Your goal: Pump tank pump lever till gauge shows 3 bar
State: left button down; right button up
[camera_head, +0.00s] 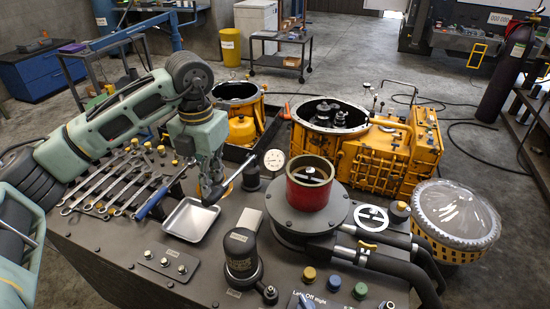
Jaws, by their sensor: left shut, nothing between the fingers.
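My left gripper (211,192) points down over the dark bench, just above the far right corner of a small metal tray. Its fingers are shut and empty. A thin grey-blue rod (237,172), which looks like the pump lever, slants up to the right beside the fingers; I cannot tell whether they touch. A small black cylinder (250,178) stands by the rod. The round white gauge (274,160) is behind it; its reading is too small to make out. My right gripper is out of view.
The metal tray (177,221) and several wrenches (110,186) lie left. A red cylinder (309,187) on a round dark base, thick hoses and a black canister (241,254) crowd the bench. Yellow housings (395,150) stand behind; a clear-covered round part (455,212) is at right.

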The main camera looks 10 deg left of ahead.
pick_arm(q)
jog(key=shift+f, duration=0.1)
dwell(0.4)
notch_tip(320, 180, down, 8)
jog(key=b, duration=0.5)
notch_tip(320, 180, up, 8)
jog(key=p, duration=0.4)
jog(key=shift+p, duration=0.35)
jog(key=shift+f, duration=0.1)
dwell(0.5)
jog(key=shift+f+b, duration=3)
jog(key=shift+f, duration=0.95)
jog(key=shift+r+p, duration=2.8)
jog(key=shift+r, duration=1.3)
